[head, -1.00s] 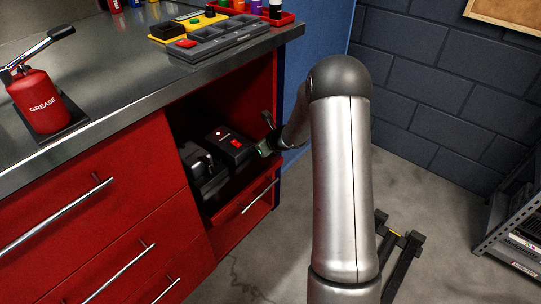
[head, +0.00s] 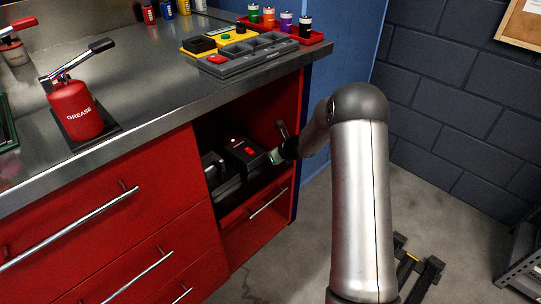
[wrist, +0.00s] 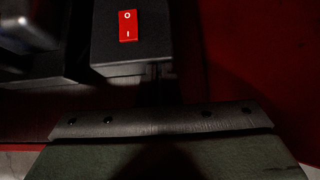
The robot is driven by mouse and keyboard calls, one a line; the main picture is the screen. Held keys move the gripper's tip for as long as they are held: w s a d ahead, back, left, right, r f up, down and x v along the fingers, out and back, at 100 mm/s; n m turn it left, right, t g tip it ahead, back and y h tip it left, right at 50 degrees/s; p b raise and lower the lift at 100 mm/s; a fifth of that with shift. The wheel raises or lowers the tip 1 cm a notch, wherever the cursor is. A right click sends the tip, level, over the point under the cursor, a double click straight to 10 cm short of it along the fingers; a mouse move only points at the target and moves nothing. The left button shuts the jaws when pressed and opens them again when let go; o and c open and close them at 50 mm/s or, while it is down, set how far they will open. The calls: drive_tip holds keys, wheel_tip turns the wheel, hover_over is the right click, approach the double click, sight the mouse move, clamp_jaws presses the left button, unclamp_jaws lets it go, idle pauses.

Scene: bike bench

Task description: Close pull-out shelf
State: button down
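The pull-out shelf (head: 232,188) is inside the open compartment of the red cabinet. It carries a black box (head: 243,152) with a red switch and other dark gear. How far the shelf stands out is hard to tell in the shadow. My gripper (head: 276,156) is at the right front of the compartment, close to the black box; contact cannot be made out. In the wrist view the box (wrist: 135,48) with its red switch is just ahead of a dark bolted strip and a grey-green pad, which fill the bottom. The fingers cannot be told apart.
A closed drawer with a bar handle (head: 268,202) is below the compartment. More red drawers (head: 90,225) are to the left. The metal worktop (head: 150,100) above holds a grease can (head: 75,110) and grey trays (head: 250,58).

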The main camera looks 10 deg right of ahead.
sight(276, 172)
drive_tip(key=shift+s+a+b, duration=0.15)
drive_tip(key=shift+a+b, duration=0.05)
drive_tip(key=shift+b, duration=0.1)
drive_tip(key=s+d+b, duration=0.1)
drive_tip(key=s+d, duration=0.1)
drive_tip(key=shift+s+d+f+b, duration=0.1)
drive_tip(key=shift+s+d+b, duration=0.05)
drive_tip(key=shift+s+b, duration=0.25)
drive_tip(key=p+v, duration=0.3)
drive_tip(key=v, duration=0.7)
drive_tip(key=s+a+r+n+g+p, duration=0.3)
drive_tip(key=s+a+r+n+p, duration=0.2)
drive_tip(key=s+r+n+p, duration=0.6)
drive_tip(key=s+a+r+n+g+p, duration=0.2)
drive_tip(key=s+a+r+n+p, duration=0.4)
drive_tip(key=r, duration=0.8)
drive_tip(key=s+d+r+n+g+h+p, duration=0.1)
drive_tip(key=s+d+r+n+h+p, duration=0.1)
drive_tip(key=s+r+n+p, duration=0.3)
drive_tip(key=s+d+r+n+g+h+p, duration=0.1)
drive_tip(key=s+r+n+p, duration=0.4)
drive_tip(key=s, duration=0.8)
wheel_tip(276, 172, up, 3)
drive_tip(key=shift+d+f+n+g+h, duration=0.15)
drive_tip(key=shift+d+n+g+h, duration=0.3)
drive_tip(key=shift+n+h, duration=0.7)
drive_tip(key=shift+d, duration=0.1)
